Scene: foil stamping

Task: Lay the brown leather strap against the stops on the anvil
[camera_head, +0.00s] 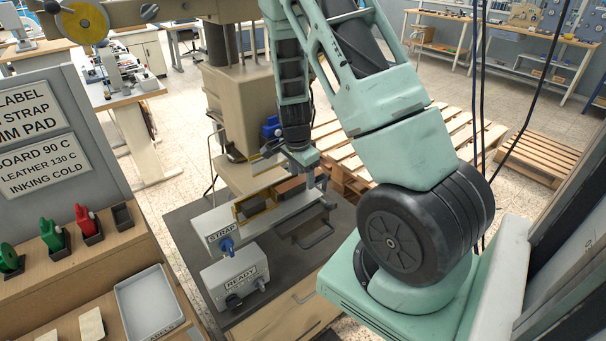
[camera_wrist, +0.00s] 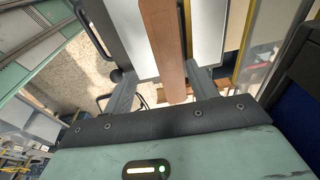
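The brown leather strap (camera_wrist: 166,45) runs lengthwise between my fingers in the wrist view. It lies over a pale plate, and its near end reaches past the plate's edge. In the head view the strap (camera_head: 290,186) shows as a brown piece at the anvil, just below my gripper (camera_head: 308,172). The anvil (camera_head: 213,221) is a pale bar marked STRAP, with yellow edging around its middle. A yellow strip (camera_wrist: 241,42) runs right of the strap, apart from it. My gripper (camera_wrist: 163,80) is open, with a gap visible left of the strap. Exact fingertip contact cannot be told.
The press column (camera_head: 238,100) stands behind the anvil. A grey box marked READY (camera_head: 236,276) sits in front, and a dark handle (camera_head: 312,232) is at the right. A shelf with stamps and a grey tray (camera_head: 150,305) is at left. Pallets lie behind my arm.

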